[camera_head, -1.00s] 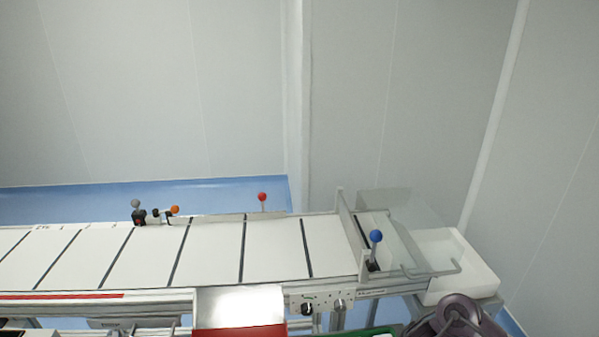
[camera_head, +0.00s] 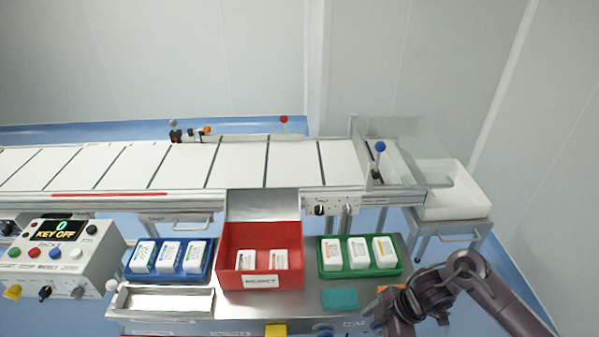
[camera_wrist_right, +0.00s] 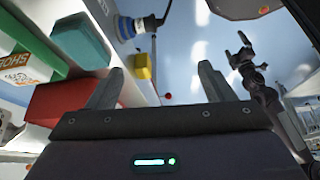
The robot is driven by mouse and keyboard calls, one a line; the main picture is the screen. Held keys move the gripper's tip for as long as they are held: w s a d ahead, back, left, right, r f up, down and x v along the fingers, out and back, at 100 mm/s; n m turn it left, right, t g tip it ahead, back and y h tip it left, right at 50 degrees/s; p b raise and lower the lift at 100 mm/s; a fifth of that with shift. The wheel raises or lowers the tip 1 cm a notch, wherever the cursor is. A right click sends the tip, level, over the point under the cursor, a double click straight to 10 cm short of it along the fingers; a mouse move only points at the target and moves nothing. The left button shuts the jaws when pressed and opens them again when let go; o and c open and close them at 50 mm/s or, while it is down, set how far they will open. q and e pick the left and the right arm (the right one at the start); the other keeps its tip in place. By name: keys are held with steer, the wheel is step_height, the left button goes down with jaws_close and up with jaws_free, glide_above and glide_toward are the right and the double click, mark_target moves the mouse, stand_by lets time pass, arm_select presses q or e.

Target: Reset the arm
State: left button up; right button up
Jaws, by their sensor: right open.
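My right arm comes in at the lower right of the head view. Its gripper (camera_head: 388,318) is low at the front right edge of the steel worktable (camera_head: 225,312), near a teal block (camera_head: 340,299). In the right wrist view the two fingers of this gripper (camera_wrist_right: 158,78) stand wide apart with nothing between them. The teal block (camera_wrist_right: 80,40) and a red block or box (camera_wrist_right: 75,103) lie beyond the left finger. My left gripper is not seen in the head view.
A red bin (camera_head: 262,272) stands between a blue tray (camera_head: 165,277) and a green tray (camera_head: 362,272) of white packs. A control box (camera_head: 65,262) reads KEY OFF. The conveyor (camera_head: 200,165) runs behind, with a white tub (camera_head: 455,205) at its right end.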

step_height(320, 180, down, 18)
steer(key=m+t, duration=0.3)
steer(key=m, duration=0.5)
steer(key=s+d+f+m+h, duration=0.2)
steer(key=s+f+m, duration=0.1)
steer(key=s+f, duration=0.6)
steer(key=s+d+f+m+g+h, duration=0.1)
steer(key=s+d+f+m+h, duration=0.1)
steer(key=s+f, duration=0.7)
steer(key=s+d+m, duration=0.1)
steer(key=s, duration=0.3)
steer(key=shift+d+f, duration=0.15)
steer(key=shift+f, duration=0.15)
steer(key=shift+m+g+h, duration=0.5)
steer(key=shift+g+h, duration=0.1)
steer(key=shift+h, duration=0.1)
steer(key=s, duration=0.3)
steer(key=s+f, duration=0.1)
steer(key=s, duration=0.2)
steer(key=s+d+f, duration=0.1)
steer(key=s, duration=0.2)
steer(key=shift+c, duration=0.2)
